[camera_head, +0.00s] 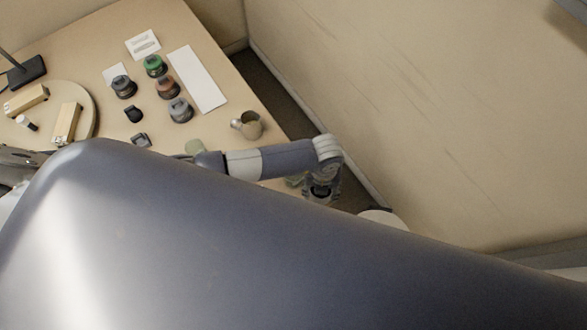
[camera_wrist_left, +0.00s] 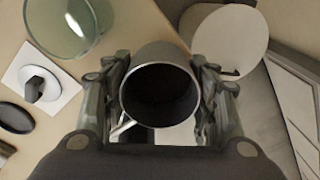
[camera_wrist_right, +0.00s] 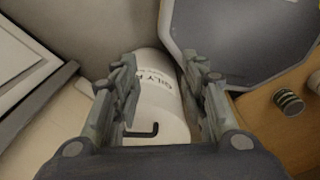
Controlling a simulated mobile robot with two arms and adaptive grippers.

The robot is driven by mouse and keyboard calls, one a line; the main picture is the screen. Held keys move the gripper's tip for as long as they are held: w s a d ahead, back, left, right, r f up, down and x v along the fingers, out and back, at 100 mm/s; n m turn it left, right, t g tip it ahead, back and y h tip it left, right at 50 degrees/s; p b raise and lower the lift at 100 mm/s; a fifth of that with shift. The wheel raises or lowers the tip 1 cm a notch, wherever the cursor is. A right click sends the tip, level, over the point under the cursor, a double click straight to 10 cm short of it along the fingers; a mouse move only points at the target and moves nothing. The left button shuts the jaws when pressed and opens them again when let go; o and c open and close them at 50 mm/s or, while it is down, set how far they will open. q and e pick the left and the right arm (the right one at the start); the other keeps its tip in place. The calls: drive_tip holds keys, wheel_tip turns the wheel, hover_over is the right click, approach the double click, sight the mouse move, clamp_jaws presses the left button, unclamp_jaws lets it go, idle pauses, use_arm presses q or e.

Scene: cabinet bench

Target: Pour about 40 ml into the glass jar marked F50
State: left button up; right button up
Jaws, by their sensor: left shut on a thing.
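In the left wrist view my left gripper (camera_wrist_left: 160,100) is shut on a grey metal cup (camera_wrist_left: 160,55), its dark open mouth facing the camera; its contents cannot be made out. A greenish round glass vessel (camera_wrist_left: 68,42) stands on the table to the upper left, apart from the cup. No F50 mark is readable. In the head view an arm's gripper (camera_head: 322,187) is past the table's right edge. My right gripper (camera_wrist_right: 160,105) is open and empty in the right wrist view, with a white lettered cylinder (camera_wrist_right: 160,80) beyond its fingers.
On the table (camera_head: 90,50) stand several dark jars, including a green-topped one (camera_head: 155,65), beside a white strip (camera_head: 197,80). A metal mug-like vessel (camera_head: 247,125) stands near the right edge. A round board (camera_head: 85,100) carries wooden blocks. A wall (camera_head: 420,100) rises beyond the table.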

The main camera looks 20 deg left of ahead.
use_arm(q)
drive_tip(key=shift+w+a+r+h, duration=0.1)
drive_tip(key=shift+a+r+h, duration=0.3)
drive_tip(key=shift+r, duration=0.2)
drive_tip(key=shift+w+a+r+g+h+p, duration=0.1)
drive_tip(key=shift+a+r+g+h+p, duration=0.15)
drive_tip(key=shift+r, duration=0.35)
drive_tip(key=shift+w+a+r+g+h+p, duration=0.15)
drive_tip(key=shift+r+h+p, duration=0.2)
drive_tip(key=shift+r, duration=0.2)
drive_tip(key=shift+w+a+r+h, duration=0.1)
drive_tip(key=shift+a+r+h, duration=0.2)
drive_tip(key=shift+r, duration=0.25)
drive_tip(key=shift+a+r+h, duration=0.15)
drive_tip(key=shift+r+h, duration=0.25)
drive_tip(key=shift+r, duration=0.15)
drive_tip(key=a+h+b, duration=0.1)
drive_tip(key=b, duration=0.1)
drive_tip(key=g+h+b, duration=0.1)
drive_tip(key=b, duration=0.1)
drive_tip(key=w+a+r+h+b, duration=0.1)
drive_tip(key=shift+a+g+h+b, duration=0.3)
drive_tip(key=shift+g+h+b, duration=0.1)
use_arm(e)
drive_tip(key=f, duration=0.1)
drive_tip(key=w+f, duration=0.2)
drive_tip(key=f, duration=0.1)
drive_tip(key=shift+a+f, duration=0.1)
drive_tip(key=shift+a, duration=0.15)
